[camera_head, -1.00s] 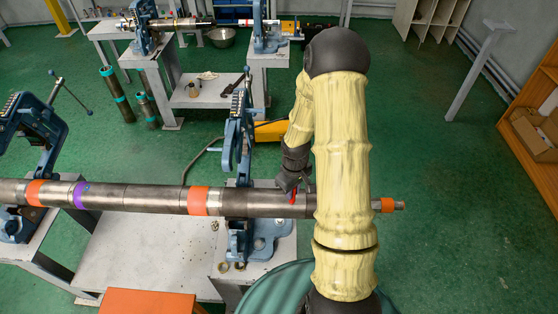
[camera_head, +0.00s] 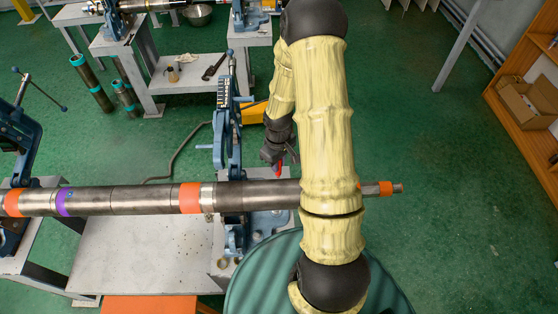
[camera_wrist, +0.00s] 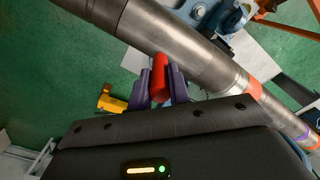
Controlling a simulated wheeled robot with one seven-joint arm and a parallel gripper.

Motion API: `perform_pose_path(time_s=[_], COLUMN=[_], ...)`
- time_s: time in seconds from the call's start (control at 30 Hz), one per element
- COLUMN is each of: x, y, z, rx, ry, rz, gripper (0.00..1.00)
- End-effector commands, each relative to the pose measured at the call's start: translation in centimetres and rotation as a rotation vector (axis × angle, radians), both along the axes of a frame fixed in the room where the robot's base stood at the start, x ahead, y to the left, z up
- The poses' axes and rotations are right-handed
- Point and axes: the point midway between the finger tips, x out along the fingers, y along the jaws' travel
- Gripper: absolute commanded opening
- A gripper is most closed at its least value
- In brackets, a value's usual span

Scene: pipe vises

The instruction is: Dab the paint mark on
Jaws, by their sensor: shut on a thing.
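My gripper (camera_head: 278,166) is shut on a red marker (camera_wrist: 160,78), whose red body shows between the purple fingers in the wrist view. The long metal pipe (camera_head: 130,201) lies across the view with orange bands (camera_head: 190,197) and a purple band (camera_head: 62,203). In the head view my gripper appears just beyond the pipe's far edge, right of the near blue vise (camera_head: 228,140). In the wrist view the marker is close to the pipe (camera_wrist: 190,50); I cannot tell whether it touches. My arm hides part of the pipe's right length. No paint mark is clearly visible.
Another blue vise (camera_head: 18,135) stands at the left. A green ribbed drum (camera_head: 250,290) is close in front. Benches with a second pipe stand at the back. A wooden shelf (camera_head: 515,115) is at right, with open green floor before it.

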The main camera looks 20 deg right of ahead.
Motion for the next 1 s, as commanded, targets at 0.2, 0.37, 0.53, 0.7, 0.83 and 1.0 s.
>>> perform_pose_path(time_s=[0.2,0.37,0.53,0.7,0.83,1.0], x=[0.0,-0.1,-0.1,0.0,0.0,0.0], y=[-0.2,-0.3,-0.4,-0.4,-0.4,-0.4], z=[-1.4,-2.9,-4.3,-5.6,-6.1,-6.2], rx=[0.000,0.000,0.000,0.000,0.000,0.000], ry=[0.000,0.000,0.000,0.000,-0.001,-0.001], rz=[-0.004,-0.007,-0.008,-0.008,-0.007,-0.008], gripper=[0.00,0.00,0.00,0.00,0.00,0.00])
